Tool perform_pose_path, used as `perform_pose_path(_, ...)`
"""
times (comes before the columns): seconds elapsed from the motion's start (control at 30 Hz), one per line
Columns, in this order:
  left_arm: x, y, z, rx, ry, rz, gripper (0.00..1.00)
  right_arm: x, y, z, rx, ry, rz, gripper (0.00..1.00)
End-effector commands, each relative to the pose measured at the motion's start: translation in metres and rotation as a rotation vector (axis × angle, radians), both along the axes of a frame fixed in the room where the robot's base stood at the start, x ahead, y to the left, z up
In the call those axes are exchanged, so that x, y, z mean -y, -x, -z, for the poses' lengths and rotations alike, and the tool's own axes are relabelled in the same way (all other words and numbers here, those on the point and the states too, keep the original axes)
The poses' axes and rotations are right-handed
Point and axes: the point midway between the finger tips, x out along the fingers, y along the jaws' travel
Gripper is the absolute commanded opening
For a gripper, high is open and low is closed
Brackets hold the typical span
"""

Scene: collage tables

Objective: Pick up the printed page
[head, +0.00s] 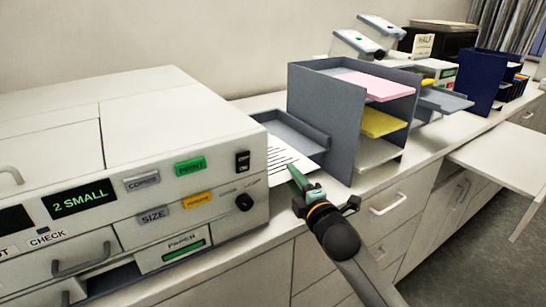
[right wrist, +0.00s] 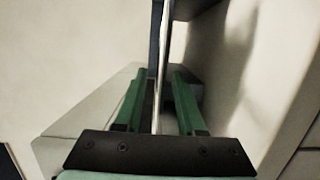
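The printed page (head: 284,158) is white with dark lines of print. It lies at the grey tray beside the machine, with its near edge toward my right gripper. My right gripper (head: 296,180) is at that near edge in the head view. In the right wrist view, its two green fingers (right wrist: 158,85) stand apart, with the page (right wrist: 161,65) showing edge-on as a thin pale strip between them. Gaps show on both sides of the strip. My left gripper is in neither view.
The large machine (head: 150,130) with labelled buttons stands at the left. The grey output tray (head: 300,130) lies beside it. A grey shelf unit (head: 322,110) with pink and yellow paper stands right of the tray, close to my right gripper. Drawers are below the counter.

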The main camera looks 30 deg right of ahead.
Motion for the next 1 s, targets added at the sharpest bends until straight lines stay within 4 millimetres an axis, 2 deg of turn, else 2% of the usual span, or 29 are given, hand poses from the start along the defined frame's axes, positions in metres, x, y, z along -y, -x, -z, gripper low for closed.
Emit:
perform_pose_path(0.23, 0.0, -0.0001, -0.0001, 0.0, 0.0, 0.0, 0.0, 0.0, -0.0011, 0.0004, 0.0, 0.0, 0.0, 0.38)
perform_pose_path(0.57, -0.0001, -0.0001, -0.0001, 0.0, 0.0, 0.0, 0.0, 0.0002, -0.0009, 0.0003, 0.0, 0.0, 0.0, 0.01)
perform_pose_path(1.0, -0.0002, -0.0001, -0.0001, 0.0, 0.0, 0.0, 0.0, 0.0003, -0.0009, 0.0003, 0.0, 0.0, 0.0, 0.0)
